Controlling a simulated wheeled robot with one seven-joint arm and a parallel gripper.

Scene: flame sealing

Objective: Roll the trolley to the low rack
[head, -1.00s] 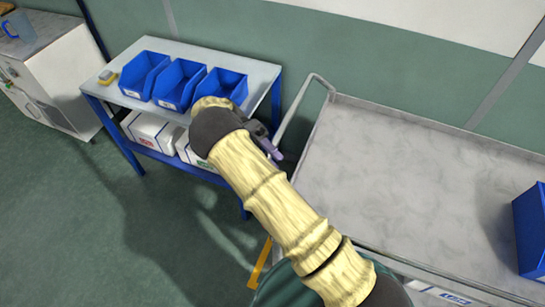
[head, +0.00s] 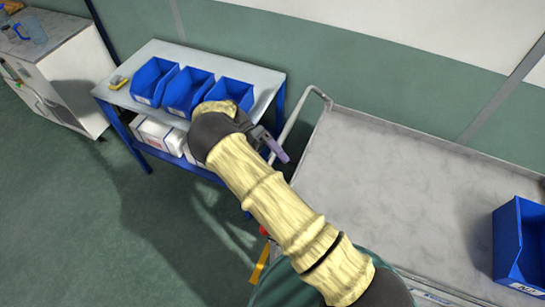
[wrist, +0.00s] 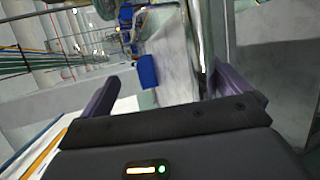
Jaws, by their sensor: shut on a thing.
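The trolley (head: 390,190) has a grey flat deck with a raised rim and fills the right of the head view. Its bent metal handle (head: 297,112) rises at its left end. My gripper (head: 272,146) is at this handle, shut on it; my arm hides part of the grip. In the wrist view the shiny handle bar (wrist: 204,45) runs between the purple fingers, close to the right one. The low rack (head: 262,75), with a grey top and blue legs, stands left of the trolley, with a narrow gap between them.
Several blue bins (head: 187,92) and a small yellow item (head: 118,83) sit on the rack top, with white boxes (head: 160,134) below. A blue bin (head: 520,243) stands on the trolley deck. A white cabinet (head: 75,95) is far left. The green floor (head: 80,220) is clear at lower left.

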